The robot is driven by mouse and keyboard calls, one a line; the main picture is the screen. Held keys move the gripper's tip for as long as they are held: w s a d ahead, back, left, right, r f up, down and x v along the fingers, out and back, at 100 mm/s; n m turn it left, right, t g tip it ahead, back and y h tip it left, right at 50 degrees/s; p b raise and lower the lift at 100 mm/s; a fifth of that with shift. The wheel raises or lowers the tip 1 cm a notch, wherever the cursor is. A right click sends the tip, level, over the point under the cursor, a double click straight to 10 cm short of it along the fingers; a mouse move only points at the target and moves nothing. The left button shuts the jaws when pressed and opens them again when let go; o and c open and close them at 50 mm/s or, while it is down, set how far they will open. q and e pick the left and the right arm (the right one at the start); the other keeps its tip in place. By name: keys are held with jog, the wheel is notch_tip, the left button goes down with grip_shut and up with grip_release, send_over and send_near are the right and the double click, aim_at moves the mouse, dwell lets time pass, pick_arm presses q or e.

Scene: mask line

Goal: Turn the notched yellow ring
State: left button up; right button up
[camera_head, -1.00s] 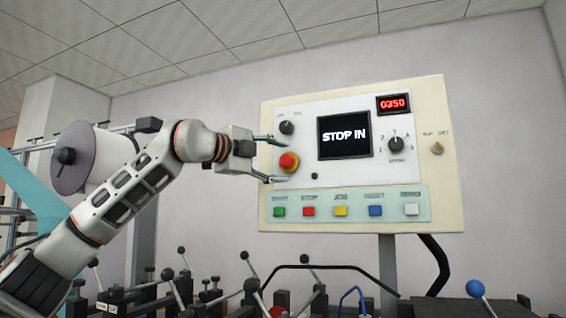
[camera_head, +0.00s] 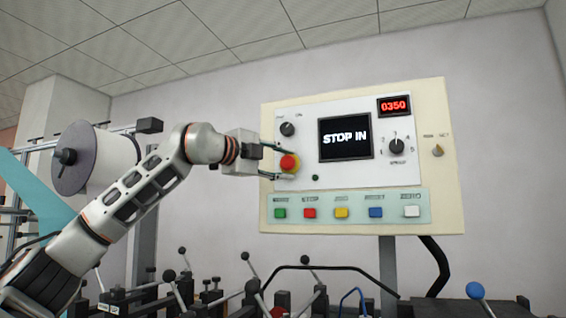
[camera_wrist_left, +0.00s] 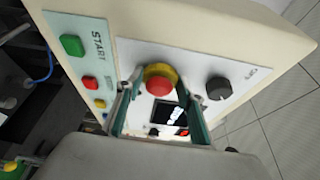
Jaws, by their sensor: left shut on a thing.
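The yellow ring (camera_head: 297,168) sits around a red mushroom button (camera_head: 288,162) at the left of the panel face. My left gripper (camera_head: 281,164) is at the ring, with one finger on each side, shut on it. In the left wrist view the yellow ring (camera_wrist_left: 157,70) shows behind the red button (camera_wrist_left: 158,84), between the two green fingers of the gripper (camera_wrist_left: 160,82). The ring's notches are too small to make out. My right gripper is not in view.
The panel (camera_head: 445,120) carries a screen (camera_head: 345,138) reading STOP IN, a red number display (camera_head: 394,105) and black knobs, one (camera_head: 288,129) just above the ring. A row of coloured buttons lies below. Several levers stand under the panel.

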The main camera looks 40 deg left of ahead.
pick_arm(q)
jog(key=shift+s+r+m+p, duration=0.1)
jog(key=shift+r+m+p, duration=0.3)
jog(key=shift+p, duration=0.25)
jog(key=shift+m+g+p, duration=0.3)
jog(key=shift+p, duration=0.2)
jog(key=shift+m+g+p, duration=0.3)
jog(key=shift+m+p, duration=0.4)
jog(key=shift+p, duration=0.2)
jog(key=shift+d+r+m+y+p, duration=0.1)
jog(key=shift+m+y+p, duration=0.2)
jog(key=shift+m+p, duration=0.15)
jog(key=m+g+y+p, duration=0.1)
jog(key=m+p, duration=0.1)
jog(key=p, duration=0.1)
jog(key=shift+m+p, duration=0.3)
jog(key=shift+m, duration=0.15)
jog(key=shift+f, duration=0.2)
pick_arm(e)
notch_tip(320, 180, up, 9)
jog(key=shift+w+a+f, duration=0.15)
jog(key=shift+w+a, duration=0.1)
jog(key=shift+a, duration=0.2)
pick_arm(q)
jog(key=shift+g, duration=0.3)
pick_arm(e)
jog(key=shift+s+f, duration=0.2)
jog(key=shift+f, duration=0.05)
